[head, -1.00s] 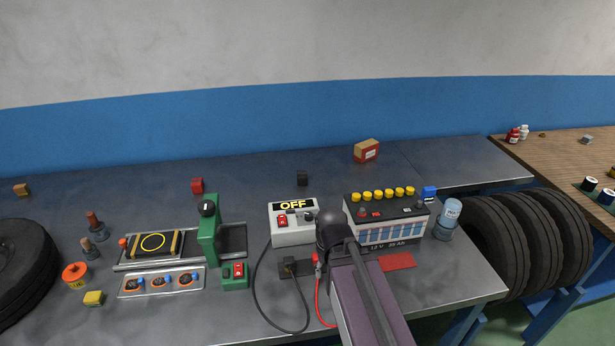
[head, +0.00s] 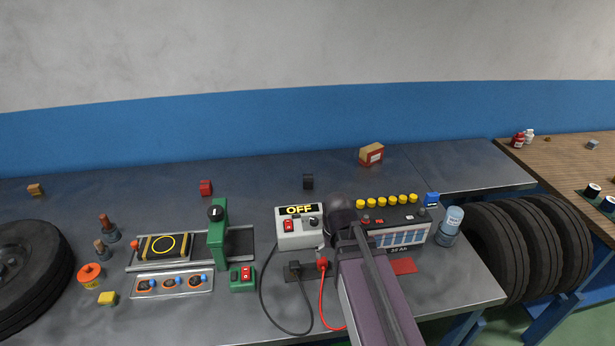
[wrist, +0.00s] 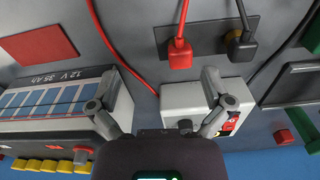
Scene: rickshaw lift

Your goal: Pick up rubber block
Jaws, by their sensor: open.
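A small black cube (head: 308,181), which looks like the rubber block, sits on the metal bench behind the charger box in the head view. I cannot make it out in the wrist view. My gripper (wrist: 159,80) is open and empty in the wrist view, with its two fingers spread wide. In the head view my gripper (head: 341,206) is a dark shape between the charger box and the battery, in front and to the right of the black cube. Its fingers are hidden there.
The charger box (head: 288,233) marked OFF has a black and a red cable in front. The battery (head: 403,236) with yellow caps stands to its right. A red cube (head: 206,187) and a cardboard box (head: 371,154) lie further back. The bench around the black cube is clear.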

